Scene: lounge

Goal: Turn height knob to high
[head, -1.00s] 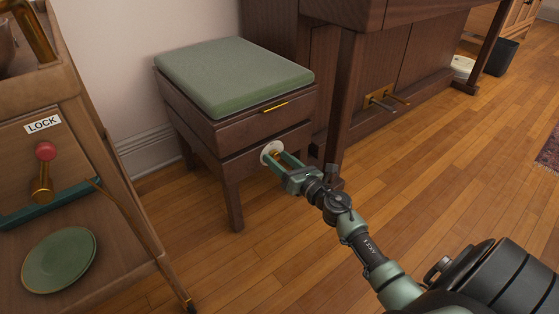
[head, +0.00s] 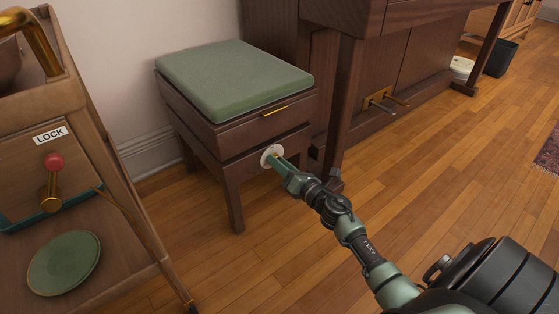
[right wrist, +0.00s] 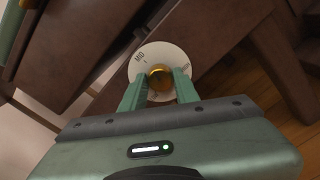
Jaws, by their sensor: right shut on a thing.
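The height knob (right wrist: 160,77) is a round brass knob on a white dial (right wrist: 149,60) with the words MID and, partly cut by the angle, HIGH. I cannot tell which mark the knob points to. The dial also shows in the head view (head: 266,153), on the side of a dark wooden bench (head: 236,212) with a green cushion (head: 235,76). My right gripper (right wrist: 159,82) is shut on the knob, one finger on each side of it. In the head view the right gripper (head: 276,162) mostly hides the knob. My left gripper is not in view.
A piano with brass pedals (head: 385,101) stands behind the bench.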

